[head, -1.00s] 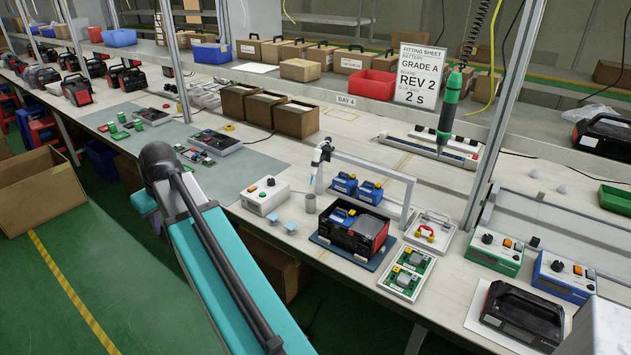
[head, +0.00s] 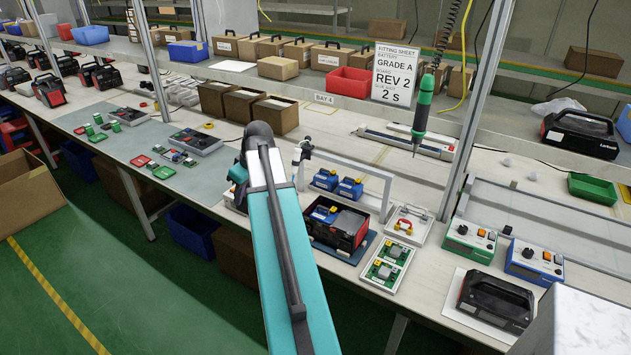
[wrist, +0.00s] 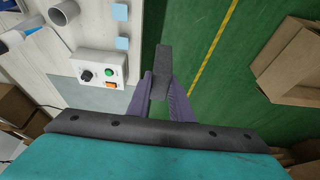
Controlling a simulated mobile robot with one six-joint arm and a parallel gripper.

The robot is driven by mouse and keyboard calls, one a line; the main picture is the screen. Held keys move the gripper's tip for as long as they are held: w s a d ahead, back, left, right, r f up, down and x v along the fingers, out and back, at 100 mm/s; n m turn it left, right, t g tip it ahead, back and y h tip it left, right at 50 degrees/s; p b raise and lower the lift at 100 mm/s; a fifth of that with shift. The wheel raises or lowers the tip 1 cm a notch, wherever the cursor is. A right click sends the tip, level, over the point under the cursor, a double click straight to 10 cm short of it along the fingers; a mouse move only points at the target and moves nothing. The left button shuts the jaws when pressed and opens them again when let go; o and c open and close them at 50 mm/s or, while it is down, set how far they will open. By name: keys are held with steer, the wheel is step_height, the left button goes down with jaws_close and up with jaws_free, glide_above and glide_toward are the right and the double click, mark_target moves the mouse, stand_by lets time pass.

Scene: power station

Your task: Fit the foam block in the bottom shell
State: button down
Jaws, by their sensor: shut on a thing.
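In the wrist view my gripper (wrist: 159,84) is shut on a dark grey foam block (wrist: 163,63), which sticks out beyond the purple fingers. The block is over the green floor, close beside the table edge. In the head view the black and red bottom shell (head: 352,240) stands on a blue mat on the bench, with a blue battery (head: 322,212) and a grey part inside. My gripper and the block are hidden behind the arm in the head view, and the shell is not seen in the wrist view.
A control box (wrist: 98,74) with a knob and buttons is beside my gripper in the wrist view. A white frame (head: 385,195) stands behind the shell, with blue batteries (head: 350,188) under it. Green boards (head: 386,268) lie to the shell's right. A cardboard box (wrist: 297,62) stands on the floor.

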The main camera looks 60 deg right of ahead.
steer(key=s+d+p, duration=0.3)
steer(key=s+d, duration=1.3)
steer(key=shift+s+d+p, duration=0.15)
steer(key=shift+s+p, duration=0.15)
steer(key=shift+p, duration=0.05)
steer(key=shift+f, duration=0.1)
steer(key=shift+f+b, duration=1.5)
steer(key=shift+f, duration=1.3)
steer(key=shift+f+b, duration=1.4)
steer(key=shift+f, duration=0.9)
steer(key=shift+f, duration=0.2)
